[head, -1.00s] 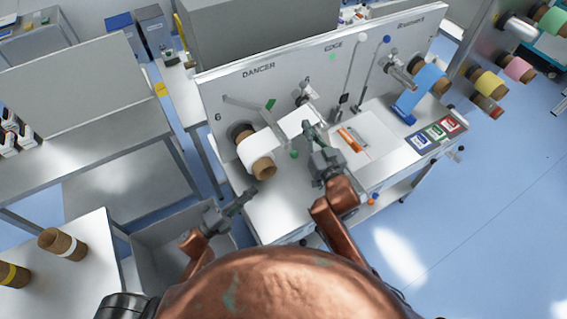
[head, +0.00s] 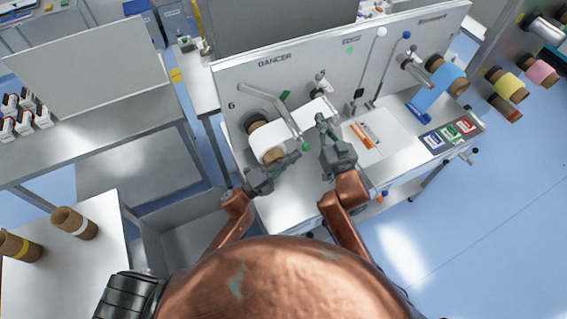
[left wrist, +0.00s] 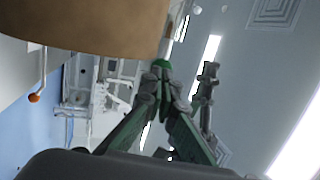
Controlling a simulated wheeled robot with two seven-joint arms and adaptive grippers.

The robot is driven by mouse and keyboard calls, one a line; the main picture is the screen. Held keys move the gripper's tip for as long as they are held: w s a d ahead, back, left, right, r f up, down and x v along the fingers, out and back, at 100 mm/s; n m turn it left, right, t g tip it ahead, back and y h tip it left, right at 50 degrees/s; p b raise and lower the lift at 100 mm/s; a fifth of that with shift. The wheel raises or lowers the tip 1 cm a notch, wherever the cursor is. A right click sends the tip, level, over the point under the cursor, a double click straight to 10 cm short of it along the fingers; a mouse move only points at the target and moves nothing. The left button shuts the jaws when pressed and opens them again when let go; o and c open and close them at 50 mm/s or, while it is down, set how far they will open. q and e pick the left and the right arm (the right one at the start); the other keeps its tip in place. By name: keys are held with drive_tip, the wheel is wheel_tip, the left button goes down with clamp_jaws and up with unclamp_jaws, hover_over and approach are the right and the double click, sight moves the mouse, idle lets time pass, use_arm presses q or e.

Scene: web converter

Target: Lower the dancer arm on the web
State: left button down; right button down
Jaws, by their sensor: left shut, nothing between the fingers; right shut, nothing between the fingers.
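The dancer arm (head: 289,119) is a grey bar under the DANCER label, slanting down to the right in front of the white web (head: 294,122). My right gripper (head: 321,119) is shut and empty over the web's right end, partly hiding the panel's foot.
The web roll's brown core (head: 274,155) is close to my left gripper and fills the upper left of the wrist view. A grey bin (head: 185,230) is at the lower left.

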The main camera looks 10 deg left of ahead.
use_arm(q)
drive_tip(key=shift+w+d+r, duration=0.1)
drive_tip(key=shift+w+d, duration=0.1)
drive_tip(key=shift+d, duration=0.05)
drive_tip(key=shift+w+d+r+t+h, duration=0.3)
drive_tip(key=shift+w+d+r, duration=0.1)
drive_tip(key=shift+w+d, duration=0.15)
use_arm(e)
drive_tip(key=c, duration=2.7)
unclamp_jaws()
drive_tip(key=o, duration=1)
drive_tip(key=shift+o, duration=0.2)
